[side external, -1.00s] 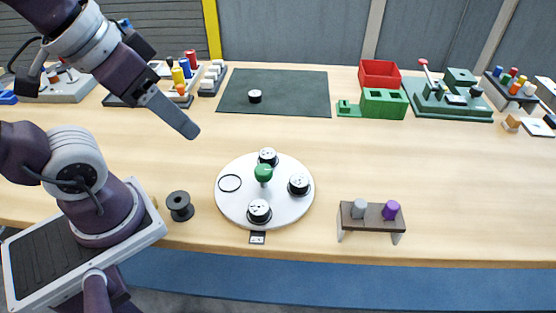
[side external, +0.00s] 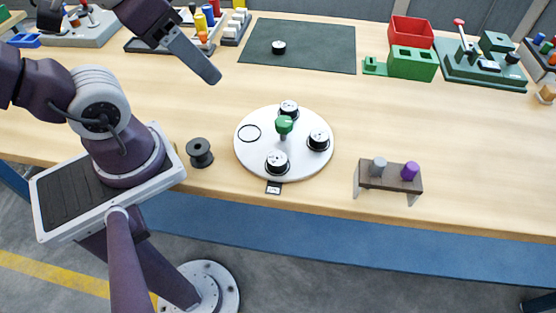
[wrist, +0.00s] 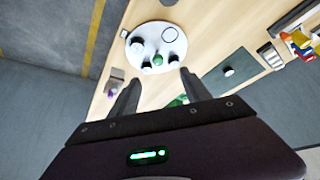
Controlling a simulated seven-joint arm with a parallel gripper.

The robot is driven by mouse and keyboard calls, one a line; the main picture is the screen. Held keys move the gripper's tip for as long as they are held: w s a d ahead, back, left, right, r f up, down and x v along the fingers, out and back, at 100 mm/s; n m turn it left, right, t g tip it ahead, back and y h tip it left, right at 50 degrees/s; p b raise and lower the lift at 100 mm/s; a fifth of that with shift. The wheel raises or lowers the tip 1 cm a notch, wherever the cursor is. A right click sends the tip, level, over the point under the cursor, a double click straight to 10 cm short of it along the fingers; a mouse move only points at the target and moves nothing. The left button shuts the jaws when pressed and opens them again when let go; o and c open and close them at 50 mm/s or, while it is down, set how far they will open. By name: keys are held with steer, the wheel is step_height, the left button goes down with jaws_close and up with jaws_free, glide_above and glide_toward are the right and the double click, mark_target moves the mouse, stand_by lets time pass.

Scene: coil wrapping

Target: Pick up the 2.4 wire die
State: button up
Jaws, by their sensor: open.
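Three black dies with white tops stand on a round white turntable (side external: 250,165): a back one (side external: 289,107), a right one (side external: 318,140) and a front one (side external: 277,162). A similar die (side external: 279,47) sits on the dark mat. The size markings are too small to read, so I cannot tell which is 2.4. An empty black ring (side external: 249,133) marks the turntable's left side. My gripper (side external: 212,77) is open and empty, above the table and up-left of the turntable. In the wrist view its fingers (wrist: 158,77) are spread, with the turntable (wrist: 153,27) beyond them.
A green knob (side external: 284,124) rises from the turntable's centre. A black spool (side external: 200,152) stands to its left. A small stand (side external: 390,177) with grey and purple pegs is to the right. The dark mat (side external: 325,47), red bin (side external: 411,31) and green blocks (side external: 412,64) lie behind.

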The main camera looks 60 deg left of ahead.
steer(key=shift+c, duration=1.4)
